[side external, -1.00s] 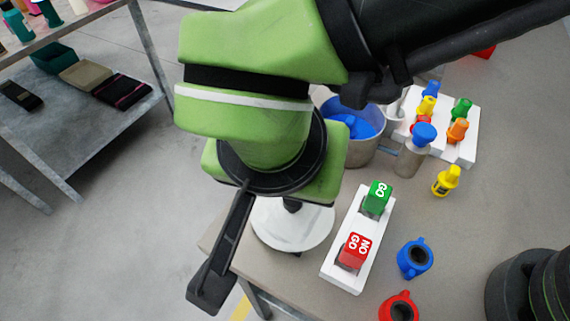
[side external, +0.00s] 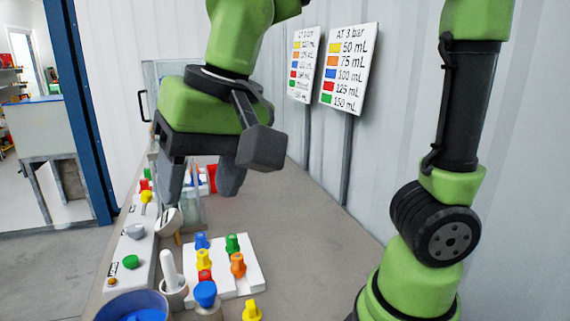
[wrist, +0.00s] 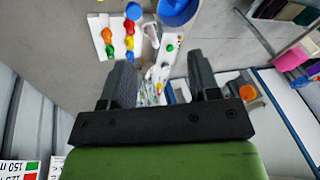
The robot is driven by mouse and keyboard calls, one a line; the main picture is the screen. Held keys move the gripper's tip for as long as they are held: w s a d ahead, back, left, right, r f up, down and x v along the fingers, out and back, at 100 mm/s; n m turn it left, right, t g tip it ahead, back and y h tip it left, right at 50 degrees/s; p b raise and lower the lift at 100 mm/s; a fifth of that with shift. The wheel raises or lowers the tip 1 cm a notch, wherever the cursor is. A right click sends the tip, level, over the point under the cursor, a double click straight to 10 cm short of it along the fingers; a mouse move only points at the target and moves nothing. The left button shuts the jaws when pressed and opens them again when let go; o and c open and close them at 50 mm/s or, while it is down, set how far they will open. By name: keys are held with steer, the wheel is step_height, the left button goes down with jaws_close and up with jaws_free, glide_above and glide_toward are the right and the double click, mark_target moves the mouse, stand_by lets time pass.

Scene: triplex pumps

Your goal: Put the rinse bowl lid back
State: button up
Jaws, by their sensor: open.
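My gripper (side external: 201,182) points down over the far part of the bench, its two dark fingers spread apart. It also shows in the wrist view (wrist: 161,72), with nothing held between the fingers. A blue bowl (side external: 130,307) is partly in view at the lower left of the side view, well in front of the gripper. The wrist view shows a blue bowl (wrist: 178,10) at its top edge. No lid can be made out in the frames of now. The clear vessel behind and below the fingers is partly hidden by them.
A white tray (side external: 243,282) with several coloured plugs stands on the bench. Next to it are a mortar with a white pestle (side external: 172,283) and a blue-topped bottle (side external: 206,297). A control panel (side external: 135,248) runs along the left.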

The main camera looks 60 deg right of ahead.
steer(key=s+d+n+t, duration=0.1)
steer(key=s+d+t, duration=0.2)
steer(key=s+d, duration=0.5)
steer(key=shift+s+r+t+y, duration=0.15)
steer(key=shift+r+t+y, duration=0.15)
steer(key=shift+y, duration=0.1)
